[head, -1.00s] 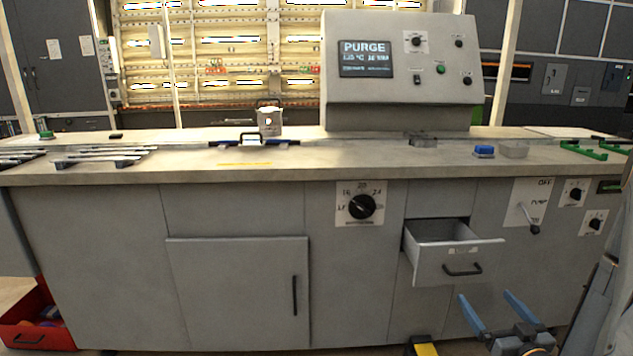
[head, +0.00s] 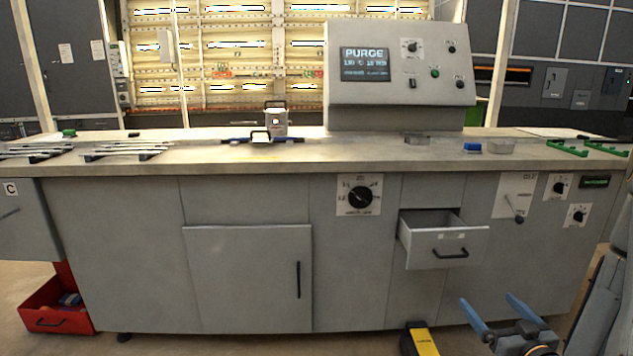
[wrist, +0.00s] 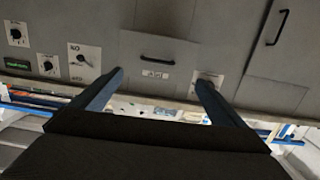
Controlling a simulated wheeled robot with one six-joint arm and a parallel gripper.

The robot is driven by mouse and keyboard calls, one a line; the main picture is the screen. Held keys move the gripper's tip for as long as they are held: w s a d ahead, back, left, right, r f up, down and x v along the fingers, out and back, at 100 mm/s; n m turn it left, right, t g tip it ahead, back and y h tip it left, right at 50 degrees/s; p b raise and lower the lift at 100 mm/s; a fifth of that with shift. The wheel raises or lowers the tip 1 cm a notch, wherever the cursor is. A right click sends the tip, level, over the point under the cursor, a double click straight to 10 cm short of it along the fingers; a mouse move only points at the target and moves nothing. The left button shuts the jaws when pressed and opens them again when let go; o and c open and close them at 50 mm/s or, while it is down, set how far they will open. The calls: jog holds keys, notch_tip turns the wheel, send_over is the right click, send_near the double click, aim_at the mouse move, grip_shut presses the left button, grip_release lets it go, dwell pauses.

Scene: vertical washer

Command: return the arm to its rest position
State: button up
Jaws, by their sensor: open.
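My gripper (head: 492,314) is at the lower right of the head view, in front of the grey cabinet. Its two blue fingers are spread apart with nothing between them. In the wrist view my gripper (wrist: 160,82) also shows open and empty, with the cabinet front upside down beyond it. The open drawer (head: 436,252) stands out from the cabinet, above and to the left of the fingers, apart from them. My arm shows at the right edge of the head view.
The long cabinet with its worktop (head: 330,165) fills the middle. A control box (head: 398,65) reading PURGE stands on it. A red bin (head: 50,306) lies on the floor at left. A yellow and black object (head: 420,340) is on the floor near my gripper.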

jog(key=w+a+r+n+g, duration=0.2)
jog(key=w+a+g, duration=0.3)
jog(key=a, duration=0.2)
jog(key=s+a+r+g+h, duration=0.1)
jog(key=s+a+r+g, duration=0.3)
jog(key=a, duration=0.4)
jog(key=s+a+r+g, duration=0.4)
jog(key=s+a+r, duration=0.2)
jog(key=s+a, duration=0.5)
jog(key=s+a+r+g, duration=0.4)
jog(key=s+a+r, duration=0.15)
jog(key=s, duration=0.85)
jog(key=d+r+m+p, duration=0.2)
jog(key=d+r+p, duration=0.4)
jog(key=p, duration=0.8)
jog(key=shift+s+d+r+m, duration=0.15)
jog(key=shift+d+r+m, duration=0.25)
jog(key=shift+d, duration=0.05)
